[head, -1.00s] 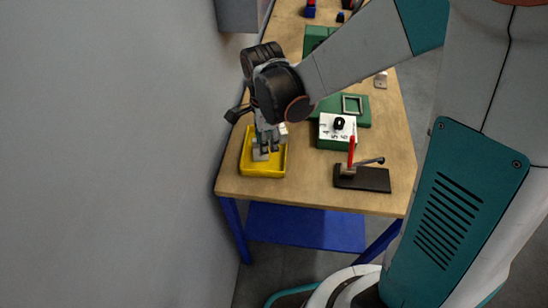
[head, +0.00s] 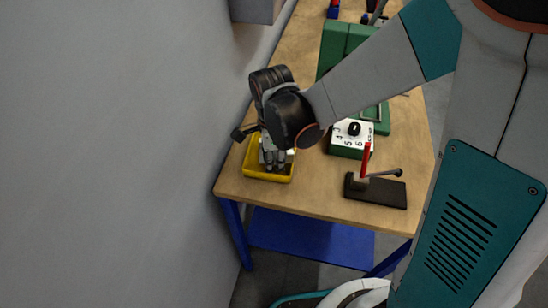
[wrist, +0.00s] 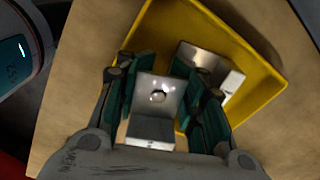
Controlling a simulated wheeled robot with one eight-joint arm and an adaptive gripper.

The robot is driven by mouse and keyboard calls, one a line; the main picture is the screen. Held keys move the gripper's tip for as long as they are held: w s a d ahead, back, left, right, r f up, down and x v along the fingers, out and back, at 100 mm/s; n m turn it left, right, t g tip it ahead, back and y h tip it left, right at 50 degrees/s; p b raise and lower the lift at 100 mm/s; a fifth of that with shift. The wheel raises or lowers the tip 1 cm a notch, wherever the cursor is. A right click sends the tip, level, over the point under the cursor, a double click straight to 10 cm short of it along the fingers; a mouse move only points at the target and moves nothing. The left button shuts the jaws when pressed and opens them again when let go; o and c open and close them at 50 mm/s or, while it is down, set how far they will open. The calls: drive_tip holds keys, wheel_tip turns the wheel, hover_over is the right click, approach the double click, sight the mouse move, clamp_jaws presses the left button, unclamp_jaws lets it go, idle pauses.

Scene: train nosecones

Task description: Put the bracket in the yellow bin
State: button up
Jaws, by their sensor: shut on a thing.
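The yellow bin (head: 266,177) stands on the near left corner of the wooden table. It also shows in the wrist view (wrist: 262,108). My gripper (head: 272,162) points down into the bin's outline. In the wrist view my gripper (wrist: 160,100) is shut on a grey metal bracket (wrist: 158,92) with a round hole, held between the green finger pads. A second metal bracket (wrist: 212,68) lies in the bin, just right of the fingers. Whether the held bracket touches the bin floor I cannot tell. My fingers hide part of both brackets.
A green box with a white numbered dial face (head: 352,139) stands right of the bin. A dark base with a red lever (head: 376,189) lies at the front right. A grey wall (head: 120,150) runs close along the left. Bare table (head: 310,195) lies between.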

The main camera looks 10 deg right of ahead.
drive_tip(key=shift+f+b, duration=0.35)
drive_tip(key=shift+f, duration=0.05)
drive_tip(key=shift+f, duration=0.15)
drive_tip(key=o, duration=1)
wheel_tip(320, 180, up, 13)
drive_tip(key=p, duration=0.9)
drive_tip(key=shift+s+a+p, duration=0.1)
drive_tip(key=shift+p, duration=0.25)
